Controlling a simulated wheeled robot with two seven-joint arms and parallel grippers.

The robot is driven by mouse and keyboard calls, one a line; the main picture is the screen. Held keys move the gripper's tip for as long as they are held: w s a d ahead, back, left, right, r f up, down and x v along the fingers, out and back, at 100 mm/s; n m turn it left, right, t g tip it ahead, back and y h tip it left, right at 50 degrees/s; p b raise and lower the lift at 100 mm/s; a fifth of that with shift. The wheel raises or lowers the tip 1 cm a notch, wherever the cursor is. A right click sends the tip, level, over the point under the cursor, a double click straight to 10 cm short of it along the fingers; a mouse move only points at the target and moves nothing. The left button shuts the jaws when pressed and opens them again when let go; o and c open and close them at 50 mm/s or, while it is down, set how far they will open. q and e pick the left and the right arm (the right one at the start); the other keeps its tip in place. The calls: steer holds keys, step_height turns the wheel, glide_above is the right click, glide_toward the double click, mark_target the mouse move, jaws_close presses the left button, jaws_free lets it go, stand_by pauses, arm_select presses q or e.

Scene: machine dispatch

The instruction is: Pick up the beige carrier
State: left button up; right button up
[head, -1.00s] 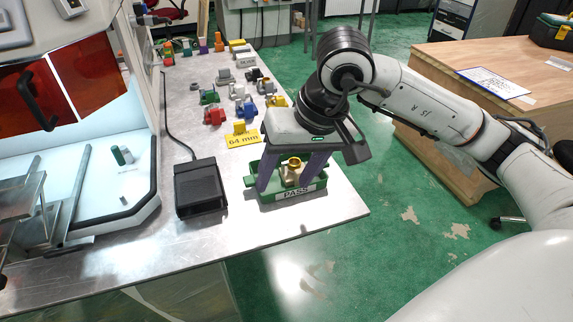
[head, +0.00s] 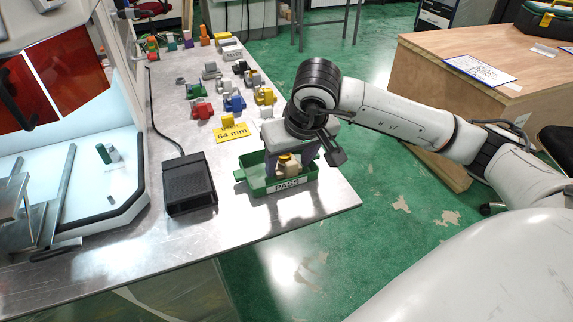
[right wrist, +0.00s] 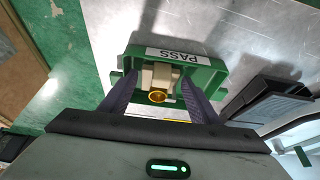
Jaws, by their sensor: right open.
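The beige carrier (head: 289,168) stands in the green tray (head: 257,184) labelled PASS, near the table's front right corner, with a brass round part on it. In the right wrist view the carrier (right wrist: 162,75) and its brass ring show between my fingers, in the tray (right wrist: 211,72). My right gripper (head: 291,160) is open and reaches down over the tray, with one finger on each side of the carrier. In the right wrist view the gripper (right wrist: 158,80) shows a gap to the carrier; I cannot tell whether either finger touches it. My left gripper is out of view.
A black box-like device (head: 190,185) with a cable stands left of the tray. A yellow 64 mm sign (head: 232,132) and several coloured parts stand behind it. A machine with a lit bay is at the left. A wooden crate (head: 480,85) stands at the right beyond the table.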

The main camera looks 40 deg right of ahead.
steer(key=shift+f, duration=0.1)
steer(key=shift+c, duration=0.2)
steer(key=c, duration=0.9)
